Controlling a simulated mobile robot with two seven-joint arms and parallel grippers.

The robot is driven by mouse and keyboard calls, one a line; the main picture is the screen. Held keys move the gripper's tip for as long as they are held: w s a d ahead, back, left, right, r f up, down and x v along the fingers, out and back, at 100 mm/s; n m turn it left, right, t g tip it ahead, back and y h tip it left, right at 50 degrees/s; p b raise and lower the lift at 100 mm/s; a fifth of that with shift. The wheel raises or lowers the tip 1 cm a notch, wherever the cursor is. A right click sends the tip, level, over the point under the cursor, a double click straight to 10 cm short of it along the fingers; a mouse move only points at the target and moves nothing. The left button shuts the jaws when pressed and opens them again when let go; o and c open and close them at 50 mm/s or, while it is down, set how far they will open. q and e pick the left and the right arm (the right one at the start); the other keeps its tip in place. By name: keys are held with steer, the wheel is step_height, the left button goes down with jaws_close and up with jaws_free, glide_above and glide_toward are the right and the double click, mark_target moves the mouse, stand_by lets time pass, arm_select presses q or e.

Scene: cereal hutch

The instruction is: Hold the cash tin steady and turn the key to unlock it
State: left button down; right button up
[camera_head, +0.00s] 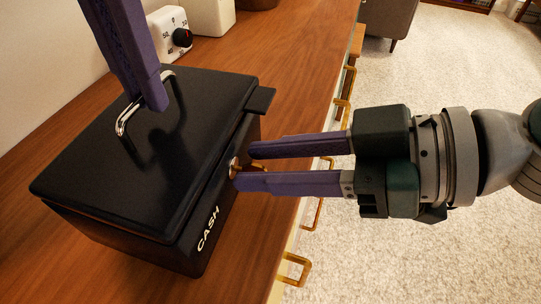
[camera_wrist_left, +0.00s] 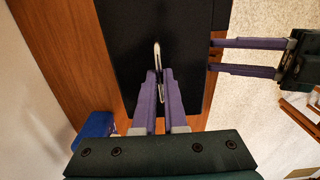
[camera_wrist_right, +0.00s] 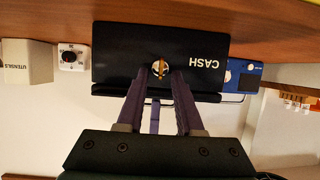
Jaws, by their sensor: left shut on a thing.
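The black cash tin (camera_head: 150,150) stands closed on the wooden top, its CASH face towards the right. My left gripper (camera_head: 152,104) is shut on the tin's silver lid handle (camera_head: 124,122); the left wrist view shows its fingers around the handle (camera_wrist_left: 157,56). The brass key (camera_head: 234,168) sits in the lock on the tin's front face. It shows in the right wrist view (camera_wrist_right: 160,69), just ahead of the fingertips. My right gripper (camera_head: 243,166) is open, its fingers one above the other in the head view, tips close to the key. I cannot tell whether they touch it.
A white timer with a black dial (camera_head: 176,37) and a white utensils pot (camera_wrist_right: 26,62) stand behind the tin. A blue box (camera_wrist_right: 244,76) is on its other side. Brass drawer pulls (camera_head: 296,270) stick out below the counter edge. The carpet side is clear.

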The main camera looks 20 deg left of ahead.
jaws_close()
stand_by(1.4)
